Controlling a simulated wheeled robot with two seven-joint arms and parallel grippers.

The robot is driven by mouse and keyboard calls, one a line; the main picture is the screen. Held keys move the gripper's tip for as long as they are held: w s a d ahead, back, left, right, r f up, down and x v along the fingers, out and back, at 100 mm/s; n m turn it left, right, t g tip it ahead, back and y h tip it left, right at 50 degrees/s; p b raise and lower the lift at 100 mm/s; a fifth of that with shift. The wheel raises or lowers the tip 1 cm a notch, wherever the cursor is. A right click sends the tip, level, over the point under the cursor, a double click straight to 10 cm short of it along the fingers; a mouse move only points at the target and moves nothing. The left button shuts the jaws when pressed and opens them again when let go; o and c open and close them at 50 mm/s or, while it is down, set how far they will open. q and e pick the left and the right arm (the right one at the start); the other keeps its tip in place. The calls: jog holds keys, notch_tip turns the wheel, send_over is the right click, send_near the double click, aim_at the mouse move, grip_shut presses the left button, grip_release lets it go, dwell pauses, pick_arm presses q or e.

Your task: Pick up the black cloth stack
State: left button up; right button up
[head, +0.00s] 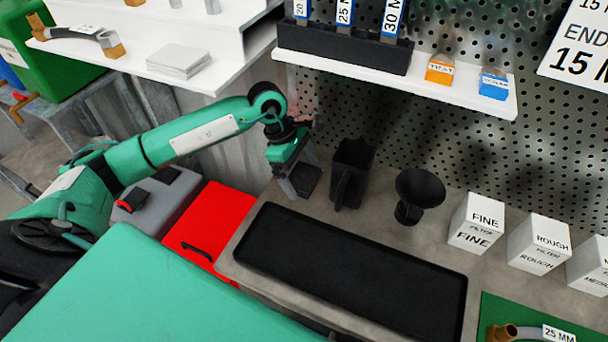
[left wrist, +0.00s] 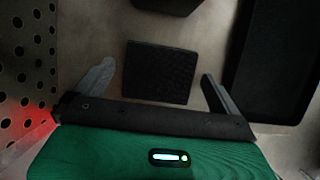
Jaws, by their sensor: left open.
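The black cloth stack (head: 307,181) is a small dark square pile on the grey bench top, left of the black jug. In the left wrist view the black cloth stack (left wrist: 158,73) lies flat ahead of the gripper, between its two fingers in the picture. My left gripper (head: 297,174) is open and empty, pointing down over the cloth stack. Its spread fingers also show in the left wrist view (left wrist: 156,80), one on each side of the stack. I cannot tell the exact height of the fingertips above the bench. My right gripper is in neither view.
A black jug (head: 351,172) stands close to the right of the stack, with a black funnel (head: 419,190) beyond it. A long black tray (head: 350,268) lies in front. A red box (head: 208,222) is at left. A white shelf (head: 440,85) and perforated wall are behind.

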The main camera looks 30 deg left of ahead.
pick_arm(q)
jog(key=shift+f, duration=0.3)
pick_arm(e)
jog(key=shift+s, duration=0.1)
pick_arm(q)
jog(key=c, duration=0.9)
jog(key=shift+w+r, duration=0.1)
jog(key=shift+r, duration=0.5)
notch_tip(320, 180, up, 2)
jog(key=shift+r+b, duration=0.1)
jog(key=shift+b, duration=0.5)
jog(key=s+d+b, duration=0.1)
jog(key=s+d, duration=0.1)
jog(key=s, duration=0.3)
jog(key=s+d+b, duration=0.1)
jog(key=s+d, duration=0.2)
jog(key=s, duration=0.1)
jog(key=s+d+b, duration=0.1)
jog(key=s+d, duration=0.1)
jog(key=s, duration=0.3)
jog(key=shift+s+d, duration=0.3)
jog(key=shift+d, duration=0.1)
jog(key=shift+s+d, duration=0.4)
jog(key=shift+s, duration=0.35)
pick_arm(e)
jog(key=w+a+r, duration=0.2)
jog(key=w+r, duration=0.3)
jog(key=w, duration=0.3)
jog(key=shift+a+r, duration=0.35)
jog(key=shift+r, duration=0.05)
